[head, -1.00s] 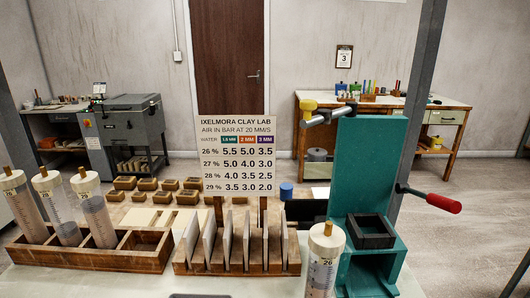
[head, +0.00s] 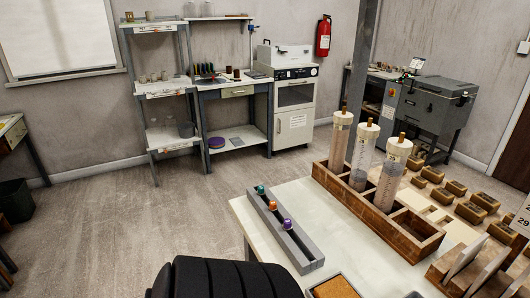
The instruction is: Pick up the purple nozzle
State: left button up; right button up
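The purple nozzle (head: 287,225) sits in a long grey rack (head: 298,254) near the left end of the white table in the head view. It is the nearest of three nozzles in the rack. An orange nozzle (head: 273,206) and a teal nozzle (head: 261,189) stand in the same rack farther back. A black ribbed part of my own arm shows at the bottom of the view, in front of the rack and apart from the nozzles. Neither of my grippers is in view.
A wooden rack (head: 376,216) with several upright clay tubes stands right of the nozzles. An orange-brown pad in a tray (head: 334,288) lies at the near edge. Small wooden blocks (head: 478,203) and a slotted wooden holder (head: 447,267) are at the right. White table surface (head: 320,220) is free between the racks.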

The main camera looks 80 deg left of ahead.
aim_at(287, 226)
jog(key=u, duration=2.35)
